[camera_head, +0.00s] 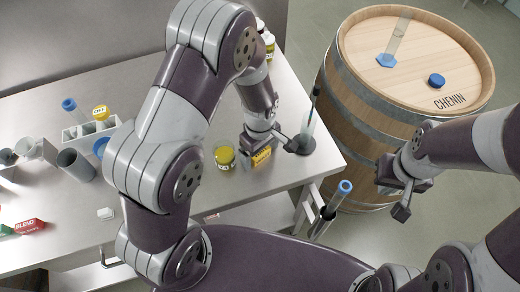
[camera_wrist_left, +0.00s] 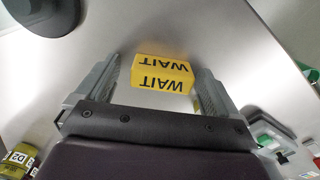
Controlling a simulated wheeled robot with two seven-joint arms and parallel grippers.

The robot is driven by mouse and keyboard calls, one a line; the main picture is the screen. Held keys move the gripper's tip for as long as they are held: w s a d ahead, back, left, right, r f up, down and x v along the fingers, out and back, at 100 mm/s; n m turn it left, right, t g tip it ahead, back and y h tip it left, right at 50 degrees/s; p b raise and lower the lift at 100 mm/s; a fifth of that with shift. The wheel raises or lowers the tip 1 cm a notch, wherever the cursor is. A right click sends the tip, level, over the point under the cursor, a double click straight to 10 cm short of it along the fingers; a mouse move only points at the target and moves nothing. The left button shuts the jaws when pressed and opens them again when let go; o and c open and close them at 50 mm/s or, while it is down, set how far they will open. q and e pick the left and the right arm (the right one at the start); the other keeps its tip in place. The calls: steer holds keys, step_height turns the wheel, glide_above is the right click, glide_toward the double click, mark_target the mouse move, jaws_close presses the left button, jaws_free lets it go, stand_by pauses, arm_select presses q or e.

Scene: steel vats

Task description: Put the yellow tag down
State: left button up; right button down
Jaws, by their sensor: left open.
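The yellow tag (camera_wrist_left: 162,74), a folded piece printed WAIT on its faces, rests on the steel table; in the head view the tag (camera_head: 262,157) is near the table's right end, partly covered by my gripper. My left gripper (camera_head: 262,143) is over it. In the left wrist view the left gripper (camera_wrist_left: 157,88) is open, one finger on each side of the tag. A clear gap shows at the left finger and a small one at the right. My right gripper (camera_head: 397,195) hangs in front of the barrel; its finger gap is unclear.
A yellow-lidded jar (camera_head: 224,157) stands just left of the tag. A round dark base (camera_head: 302,144) with a rod stands to its right. A rack (camera_head: 90,130) and cups are at left. A barrel (camera_head: 345,85) stands right of the table. A blue-capped tube (camera_head: 331,207) is near the front.

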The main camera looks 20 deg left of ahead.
arm_select(q)
step_height(320, 180, up, 12)
steer(key=s+a+m+t, duration=0.1)
steer(key=s+a+m, duration=0.5)
steer(key=m, duration=0.5)
steer(key=s, duration=0.2)
steer(key=shift+s+a+m+b, duration=0.3)
steer(key=shift+a+b, duration=0.05)
steer(key=shift+a, duration=0.05)
